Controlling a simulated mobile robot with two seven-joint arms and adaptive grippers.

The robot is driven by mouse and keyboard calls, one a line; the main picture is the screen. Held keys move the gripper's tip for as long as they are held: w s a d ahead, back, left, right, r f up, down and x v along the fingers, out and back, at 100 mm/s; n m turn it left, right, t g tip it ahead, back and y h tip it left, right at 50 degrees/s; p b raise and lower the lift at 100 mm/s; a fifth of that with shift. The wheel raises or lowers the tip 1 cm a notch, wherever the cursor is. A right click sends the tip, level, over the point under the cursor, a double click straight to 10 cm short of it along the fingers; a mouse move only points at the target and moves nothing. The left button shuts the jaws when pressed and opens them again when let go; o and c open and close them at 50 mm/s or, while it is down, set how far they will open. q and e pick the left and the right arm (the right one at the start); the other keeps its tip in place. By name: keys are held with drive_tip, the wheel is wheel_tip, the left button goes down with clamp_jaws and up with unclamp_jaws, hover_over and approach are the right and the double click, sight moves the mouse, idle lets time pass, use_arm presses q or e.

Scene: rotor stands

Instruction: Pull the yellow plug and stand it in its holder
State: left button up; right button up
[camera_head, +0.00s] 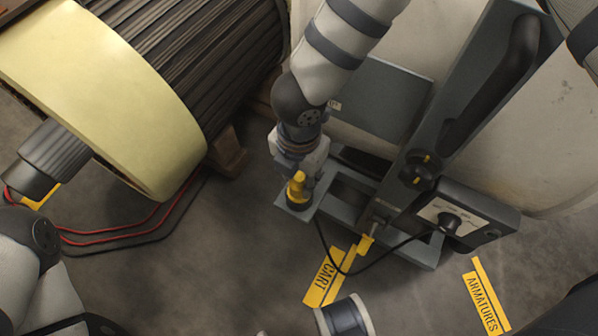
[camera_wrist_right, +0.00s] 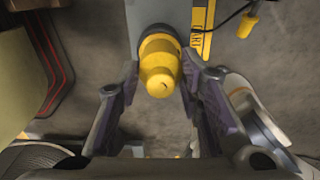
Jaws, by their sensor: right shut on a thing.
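The yellow plug (camera_head: 297,187) stands upright over the near-left corner of the grey cart frame (camera_head: 352,205), above a dark round base (camera_head: 299,203). I cannot tell whether it is seated there or just above. My right gripper (camera_head: 301,176) reaches down from the top and is shut on the plug. In the wrist view the plug (camera_wrist_right: 160,70) has a dark collar and sits between the fingers of the right gripper (camera_wrist_right: 158,82). A second, smaller yellow piece (camera_head: 365,244) is at the cart's front edge; it also shows in the wrist view (camera_wrist_right: 248,22). My left gripper is out of view.
A grey box with a dial (camera_head: 452,216) stands right of the cart frame, with a black cable (camera_head: 345,273) looping from it. A large ribbed rotor (camera_head: 180,60) lies at left, with red and black cables (camera_head: 120,235) below. Yellow labels mark the open floor.

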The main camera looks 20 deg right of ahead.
drive_tip(key=o, duration=1.1)
drive_tip(key=shift+o, duration=0.2)
